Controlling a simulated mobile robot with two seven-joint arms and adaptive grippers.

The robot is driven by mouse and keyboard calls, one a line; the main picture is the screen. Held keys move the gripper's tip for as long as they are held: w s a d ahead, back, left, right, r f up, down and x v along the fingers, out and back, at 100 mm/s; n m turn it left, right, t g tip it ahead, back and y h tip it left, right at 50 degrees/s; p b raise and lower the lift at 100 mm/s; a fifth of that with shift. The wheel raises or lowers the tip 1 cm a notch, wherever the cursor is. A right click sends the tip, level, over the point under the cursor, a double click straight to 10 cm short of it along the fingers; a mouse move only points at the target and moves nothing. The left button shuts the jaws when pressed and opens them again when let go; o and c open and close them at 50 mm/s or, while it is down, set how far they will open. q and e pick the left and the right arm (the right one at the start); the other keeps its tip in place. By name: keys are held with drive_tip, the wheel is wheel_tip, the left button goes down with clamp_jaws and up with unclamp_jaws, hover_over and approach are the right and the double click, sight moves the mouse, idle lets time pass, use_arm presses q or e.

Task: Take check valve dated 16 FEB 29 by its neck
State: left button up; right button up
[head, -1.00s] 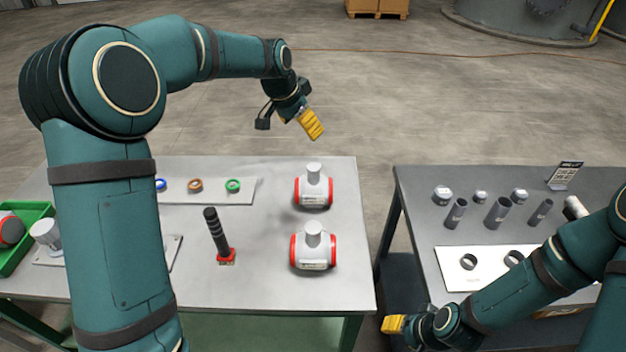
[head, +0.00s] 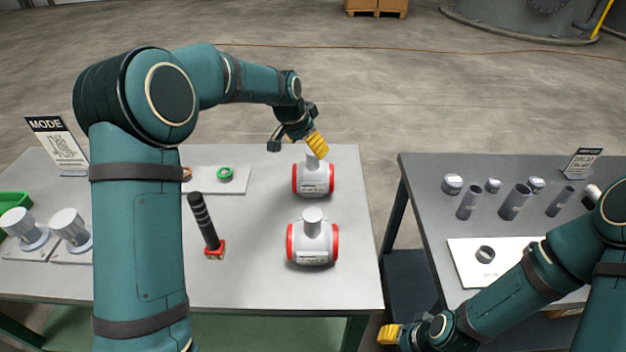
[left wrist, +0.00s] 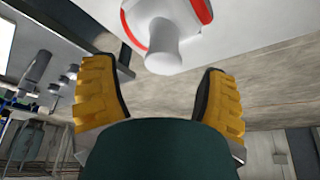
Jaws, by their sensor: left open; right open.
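Two white check valves with red end rings and upright necks stand on the left table. The far valve (head: 313,181) is at the table's back right and the near valve (head: 313,240) is in front of it. Their labels are too small to read. My left gripper (head: 317,144) is just above and behind the far valve's neck. In the left wrist view the open yellow fingers (left wrist: 160,97) are apart and empty, with a valve's white neck (left wrist: 163,55) beyond and between them, apparently not touched. My right gripper (head: 389,334) is open, low at the front between the tables.
On the left table (head: 260,285) are a black-handled tool with a red base (head: 208,228), a green ring (head: 225,173) on a plate and white fittings (head: 70,228). The right table (head: 425,190) holds several grey tubes and caps. A gap separates the tables.

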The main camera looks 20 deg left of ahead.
sight(315, 157)
use_arm(q)
drive_tip(key=shift+x, duration=0.95)
drive_tip(key=x, duration=0.5)
drive_tip(key=shift+w+a+r+b, duration=0.15)
drive_tip(key=shift+w+b, duration=0.15)
drive_tip(key=shift+w, duration=0.05)
clamp_jaws()
